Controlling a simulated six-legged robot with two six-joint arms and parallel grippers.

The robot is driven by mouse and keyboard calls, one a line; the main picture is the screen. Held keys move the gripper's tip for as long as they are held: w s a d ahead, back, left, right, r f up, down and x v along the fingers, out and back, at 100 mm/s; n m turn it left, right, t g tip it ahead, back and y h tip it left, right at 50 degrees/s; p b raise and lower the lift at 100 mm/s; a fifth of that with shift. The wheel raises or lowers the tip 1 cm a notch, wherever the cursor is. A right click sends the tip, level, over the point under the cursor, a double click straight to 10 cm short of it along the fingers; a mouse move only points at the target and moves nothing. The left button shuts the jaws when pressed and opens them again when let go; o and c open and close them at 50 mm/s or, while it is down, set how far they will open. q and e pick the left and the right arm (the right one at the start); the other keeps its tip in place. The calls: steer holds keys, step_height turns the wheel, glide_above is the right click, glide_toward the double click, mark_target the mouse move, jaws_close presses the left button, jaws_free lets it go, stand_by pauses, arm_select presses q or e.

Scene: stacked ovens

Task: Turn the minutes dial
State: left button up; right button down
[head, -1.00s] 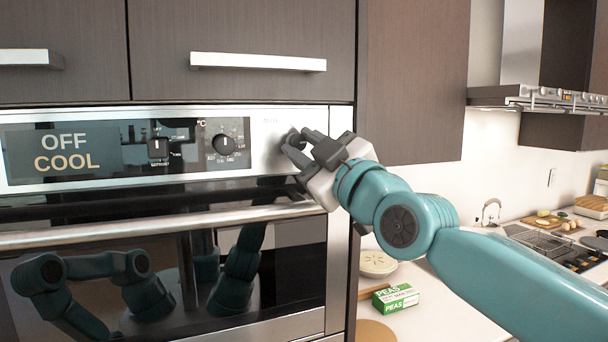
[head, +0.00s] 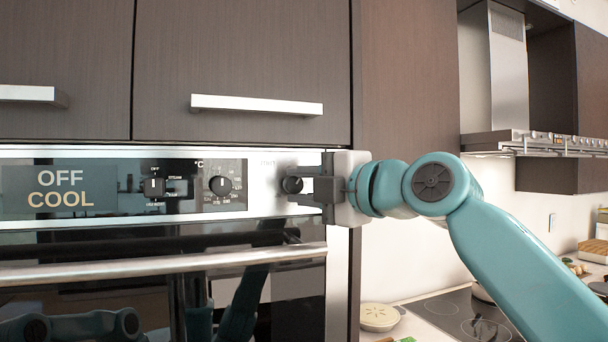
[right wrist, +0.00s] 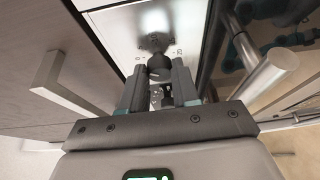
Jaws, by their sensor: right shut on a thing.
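A dark round dial (head: 291,185) sits at the right end of the oven's control panel (head: 120,217); its label is too faint to read. My right gripper (head: 300,184) reaches in from the right, level, with its fingers shut on this dial. In the right wrist view the dial (right wrist: 159,66) shows between the two fingertips (right wrist: 160,76). Two other dark knobs, a left one (head: 154,187) and a middle one (head: 220,185), are untouched. My left gripper is not in view.
The display (head: 60,190) reads OFF COOL. A drawer handle (head: 257,105) is above the panel and a long oven door handle (head: 150,266) runs below it. At the right are a counter with a pie (head: 379,317) and a cooktop (head: 465,318).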

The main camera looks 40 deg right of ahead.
steer(key=n+p, duration=0.1)
steer(key=n+g+p, duration=0.1)
steer(key=n, duration=0.1)
steer(key=shift+r+p, duration=0.3)
steer(key=shift+r, duration=0.1)
steer(key=shift+n+g+h+p, duration=0.5)
steer(key=shift+n+h+p, duration=0.2)
steer(key=shift+n+p, duration=0.45)
steer(key=c, duration=0.8)
jaws_free()
steer(key=shift+w+f, duration=0.1)
steer(key=v, duration=1.6)
steer(key=shift+b, duration=0.35)
